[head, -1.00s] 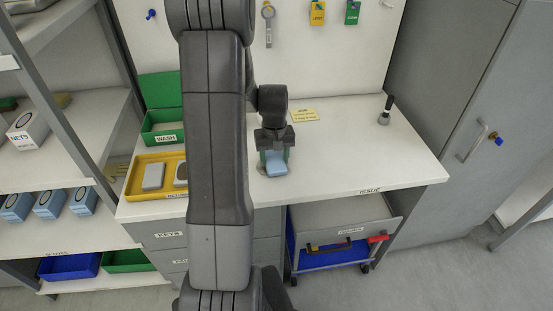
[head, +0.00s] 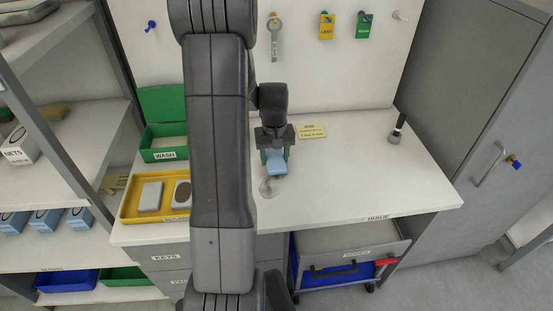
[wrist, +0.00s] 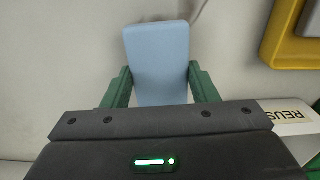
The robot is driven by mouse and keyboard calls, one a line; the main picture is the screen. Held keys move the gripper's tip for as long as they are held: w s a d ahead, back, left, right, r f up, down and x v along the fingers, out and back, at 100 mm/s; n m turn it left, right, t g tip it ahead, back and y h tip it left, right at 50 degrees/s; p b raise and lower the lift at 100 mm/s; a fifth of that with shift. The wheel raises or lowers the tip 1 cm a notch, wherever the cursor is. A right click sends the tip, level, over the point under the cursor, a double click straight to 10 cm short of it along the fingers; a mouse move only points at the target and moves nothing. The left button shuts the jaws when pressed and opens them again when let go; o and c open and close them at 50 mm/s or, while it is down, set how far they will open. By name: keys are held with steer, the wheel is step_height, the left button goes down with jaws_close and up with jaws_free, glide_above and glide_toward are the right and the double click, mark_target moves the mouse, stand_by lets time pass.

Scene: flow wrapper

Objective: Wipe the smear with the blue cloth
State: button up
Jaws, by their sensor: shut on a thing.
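The blue cloth (head: 276,160) is a light blue folded pad. My gripper (head: 275,155) is shut on it, low over the white worktop or touching it; I cannot tell which. In the wrist view the blue cloth (wrist: 158,62) sits between the two green fingers of my gripper (wrist: 160,85). The smear (head: 270,187) is a greyish round patch on the worktop, just in front of the cloth and slightly left in the head view. My own arm covers part of the worktop to its left.
A yellow note (head: 312,131) lies behind the cloth. The worktop's right side (head: 370,175) is clear.

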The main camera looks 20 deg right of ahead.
steer(key=shift+s+a+r, duration=0.1)
steer(key=shift+s+r, duration=0.2)
steer(key=shift+r, duration=0.55)
steer(key=shift+w+r+p, duration=0.15)
steer(key=shift+r+p, duration=0.5)
steer(key=shift+p, duration=0.15)
steer(key=shift+r+p, duration=1.1)
steer(key=shift+r, duration=0.6)
